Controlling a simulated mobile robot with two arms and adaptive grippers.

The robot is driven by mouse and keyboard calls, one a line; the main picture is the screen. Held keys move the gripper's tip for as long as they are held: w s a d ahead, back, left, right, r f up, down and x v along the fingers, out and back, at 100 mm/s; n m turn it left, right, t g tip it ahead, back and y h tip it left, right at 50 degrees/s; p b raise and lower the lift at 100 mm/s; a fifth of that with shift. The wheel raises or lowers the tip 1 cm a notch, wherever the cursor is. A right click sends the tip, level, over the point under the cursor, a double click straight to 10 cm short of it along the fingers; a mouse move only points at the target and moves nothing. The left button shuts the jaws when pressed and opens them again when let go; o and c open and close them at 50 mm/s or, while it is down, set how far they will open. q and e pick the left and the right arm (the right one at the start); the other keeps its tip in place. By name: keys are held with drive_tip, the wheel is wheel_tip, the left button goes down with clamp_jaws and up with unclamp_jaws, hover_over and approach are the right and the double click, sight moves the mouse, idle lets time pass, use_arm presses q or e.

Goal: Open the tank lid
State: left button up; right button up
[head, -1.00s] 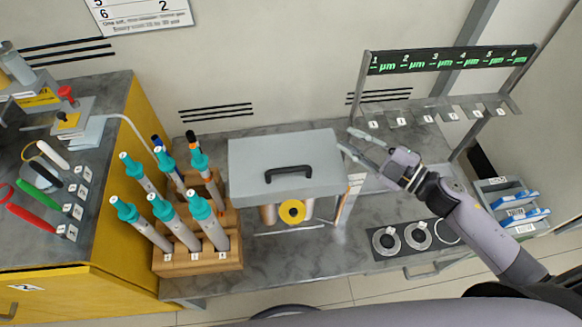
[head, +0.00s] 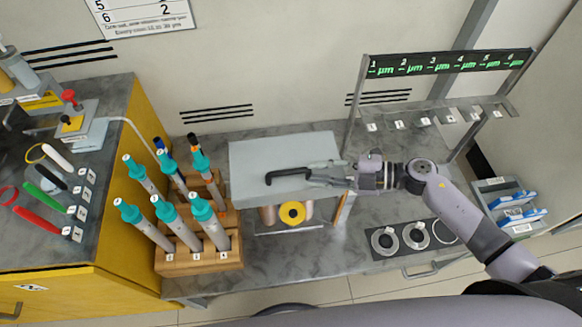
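The tank lid (head: 250,155) is a flat grey cover on the bench in the middle of the head view and looks closed. Its black bar handle (head: 285,176) lies on top, with its right end partly hidden by my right gripper. My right gripper (head: 318,178) reaches in from the right, its fingers over the lid at the handle's right end. I cannot tell whether the fingers are closed on the handle or only beside it. My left gripper is not in view.
A wooden rack (head: 205,262) with several teal-capped tools stands left of the tank. A yellow roll (head: 292,213) sits under the lid's front. A display frame (head: 450,63) stands at the back right. A black strip with round dishes (head: 385,240) lies right.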

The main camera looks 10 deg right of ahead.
sight(300, 172)
drive_tip(key=x, duration=0.7)
drive_tip(key=shift+a+p, duration=0.1)
drive_tip(key=shift+p, duration=0.3)
drive_tip(key=shift+c, duration=0.3)
clamp_jaws()
